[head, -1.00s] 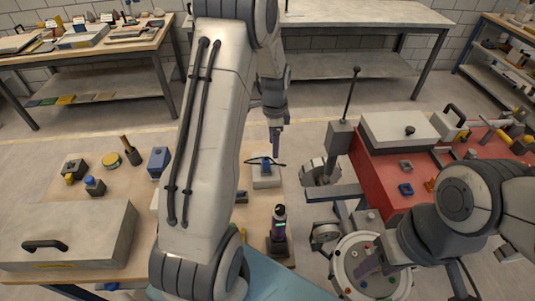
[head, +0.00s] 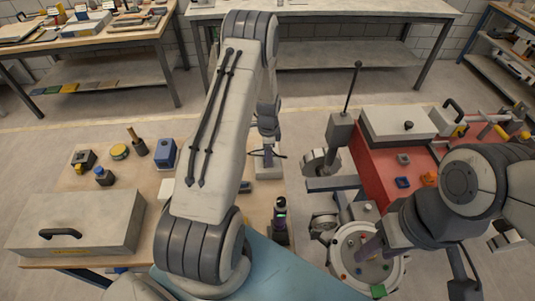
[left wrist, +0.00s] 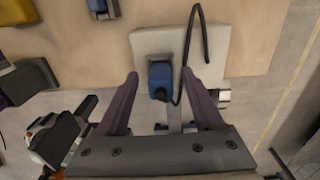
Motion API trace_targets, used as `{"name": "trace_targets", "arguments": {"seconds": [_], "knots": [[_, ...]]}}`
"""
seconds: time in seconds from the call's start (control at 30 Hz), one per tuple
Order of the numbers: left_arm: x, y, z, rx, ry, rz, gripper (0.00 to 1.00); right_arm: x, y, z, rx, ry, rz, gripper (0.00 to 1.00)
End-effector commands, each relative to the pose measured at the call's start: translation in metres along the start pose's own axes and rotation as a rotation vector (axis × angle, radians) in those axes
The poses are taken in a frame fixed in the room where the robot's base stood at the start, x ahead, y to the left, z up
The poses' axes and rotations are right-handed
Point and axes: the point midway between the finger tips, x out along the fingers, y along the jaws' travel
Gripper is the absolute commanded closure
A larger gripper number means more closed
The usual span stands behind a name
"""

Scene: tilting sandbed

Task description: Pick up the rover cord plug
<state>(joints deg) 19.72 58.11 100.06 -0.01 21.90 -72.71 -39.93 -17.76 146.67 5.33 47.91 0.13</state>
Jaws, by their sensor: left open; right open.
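The blue rover cord plug (left wrist: 160,80) with its black cord (left wrist: 205,40) sits on a pale block (left wrist: 210,42) in the left wrist view. The block also shows in the head view (head: 266,171), on the wooden table past my left arm. My left gripper (left wrist: 158,75) is open, its two purple fingers on either side of the plug, with gaps visible. In the head view my left gripper (head: 268,147) is over the block and largely covers the plug. My right gripper (head: 372,247) is open over the round white rover part (head: 345,258).
A red rover body (head: 375,185) with a mast stands at the right. A grey case (head: 75,220) and several small parts lie on the table's left. A dark bottle-like item (head: 281,212) stands near the table's right edge, close to my left arm.

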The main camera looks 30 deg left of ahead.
Motion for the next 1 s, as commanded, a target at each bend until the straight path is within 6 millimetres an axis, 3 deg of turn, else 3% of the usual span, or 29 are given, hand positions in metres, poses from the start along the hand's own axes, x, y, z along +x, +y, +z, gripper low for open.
{"name": "trace_targets", "arguments": {"seconds": [0.27, 0.3, 0.47, 0.5, 1.0], "knots": [[0.005, -0.001, 0.0, 0.0, 0.001, -0.002, 0.31, -0.001, 0.0, 0.0, -0.001, 0.0, 0.0, 0.5], [0.005, -0.001, 0.0, 0.0, 0.001, -0.002, 0.35, -0.001, 0.0, 0.0, -0.001, 0.0, 0.0, 0.5], [0.005, 0.0, 0.0, 0.0, 0.001, -0.002, 0.96, -0.001, 0.0, 0.0, -0.001, 0.0, 0.0, 0.5], [0.005, 0.0, 0.0, 0.0, 0.0, -0.002, 1.0, -0.001, 0.0, 0.0, -0.001, 0.0, 0.0, 0.5], [-0.005, -0.001, 0.0, 0.0, 0.001, -0.003, 1.0, 0.005, 0.0, 0.0, 0.0, 0.0, 0.0, 0.5]]}}
